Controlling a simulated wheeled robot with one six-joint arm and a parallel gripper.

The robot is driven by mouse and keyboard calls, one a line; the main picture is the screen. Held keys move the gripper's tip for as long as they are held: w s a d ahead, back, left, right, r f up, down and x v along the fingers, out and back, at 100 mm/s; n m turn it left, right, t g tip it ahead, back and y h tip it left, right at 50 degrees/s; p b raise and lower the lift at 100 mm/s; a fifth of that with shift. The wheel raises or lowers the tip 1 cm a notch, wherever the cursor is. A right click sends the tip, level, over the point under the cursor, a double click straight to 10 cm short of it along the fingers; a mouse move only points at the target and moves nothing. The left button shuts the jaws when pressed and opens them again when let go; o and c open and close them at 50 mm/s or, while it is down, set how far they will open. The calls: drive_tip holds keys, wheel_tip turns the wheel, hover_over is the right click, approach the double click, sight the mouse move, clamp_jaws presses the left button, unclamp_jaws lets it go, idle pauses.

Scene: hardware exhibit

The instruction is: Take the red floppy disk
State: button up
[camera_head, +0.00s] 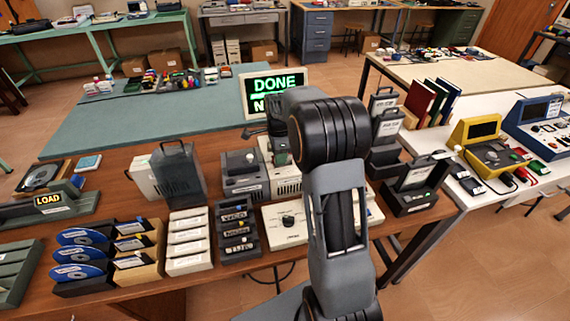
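I cannot make out a red floppy disk for certain. Several blue-and-white discs (80,254) stand in a dark rack at the lower left, with dark labelled items in a tan holder (150,272) beside them. My arm rises from the bottom centre, and its large elbow joint hides part of the bench and the sign behind it. Dark parts to the left of the elbow, in front of the sign, may belong to my wrist or gripper. The fingers are not clear, so their opening and any contents cannot be told.
The wooden bench (130,205) is crowded with drives and racks. A sign reading DONE (276,82) stands behind; a LOAD sign (50,200) is at left. The teal mat (130,128) has free room. Red, green and blue upright books (418,104) and a yellow meter (478,130) stand right.

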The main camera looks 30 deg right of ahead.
drive_tip(key=shift+f, duration=1.3)
clamp_jaws()
